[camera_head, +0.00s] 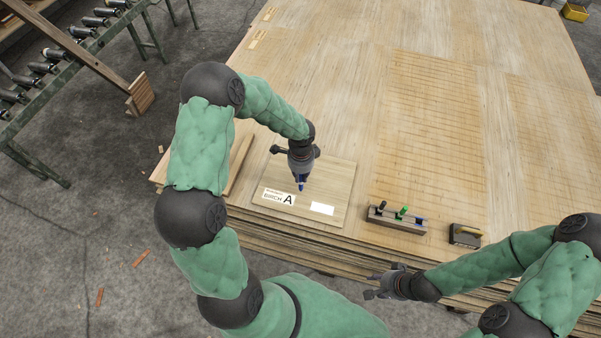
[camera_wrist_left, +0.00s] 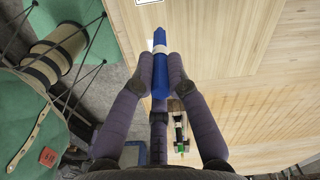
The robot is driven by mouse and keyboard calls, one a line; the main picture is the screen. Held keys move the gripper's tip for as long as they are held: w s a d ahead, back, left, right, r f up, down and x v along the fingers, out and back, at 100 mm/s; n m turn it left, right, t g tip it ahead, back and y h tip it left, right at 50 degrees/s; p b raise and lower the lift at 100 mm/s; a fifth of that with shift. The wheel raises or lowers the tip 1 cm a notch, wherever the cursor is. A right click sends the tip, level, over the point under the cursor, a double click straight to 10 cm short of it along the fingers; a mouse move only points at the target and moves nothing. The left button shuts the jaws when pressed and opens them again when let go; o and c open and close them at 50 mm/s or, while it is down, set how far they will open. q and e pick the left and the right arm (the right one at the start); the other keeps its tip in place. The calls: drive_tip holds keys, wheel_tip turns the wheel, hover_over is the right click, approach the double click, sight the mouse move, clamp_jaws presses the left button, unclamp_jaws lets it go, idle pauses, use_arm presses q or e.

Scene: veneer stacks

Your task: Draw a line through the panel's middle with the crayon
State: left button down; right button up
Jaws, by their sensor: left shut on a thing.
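The panel (camera_head: 335,181) is a square light wood sheet lying near the front left edge of the veneer stack. It bears a "BIRCH A" label (camera_head: 279,197) and a blank white label (camera_head: 321,208). My left gripper (camera_head: 302,178) is over the panel, shut on a blue crayon (camera_wrist_left: 160,76). The crayon also shows in the head view (camera_head: 301,187), tip down; whether it touches the panel I cannot tell. I see no line on the panel, though the gripper hides part of it. My right gripper (camera_head: 374,285) is off the stack's front edge, open and empty.
A wooden holder (camera_head: 396,221) with black, green and blue pieces stands right of the panel. A wood strip (camera_head: 239,163) lies left of the panel. The stack (camera_head: 340,90) is clear behind.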

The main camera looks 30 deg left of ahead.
sight(301, 186)
use_arm(q)
drive_tip(key=shift+f+b, duration=2.3)
drive_tip(key=shift+f, duration=0.65)
drive_tip(key=shift+f+b, duration=0.4)
drive_tip(key=shift+f, duration=0.15)
drive_tip(key=shift+w+a, duration=0.1)
drive_tip(key=shift+w, duration=0.3)
drive_tip(key=shift+w+a+p, duration=0.2)
drive_tip(key=shift+w+p, duration=0.1)
drive_tip(key=shift+w, duration=0.4)
drive_tip(key=shift+w, duration=0.4)
drive_tip(key=shift+w+a, duration=0.25)
drive_tip(key=shift+w, duration=0.5)
drive_tip(key=shift+w, duration=0.2)
drive_tip(key=shift+w+a, duration=0.15)
drive_tip(key=shift+w, duration=0.35)
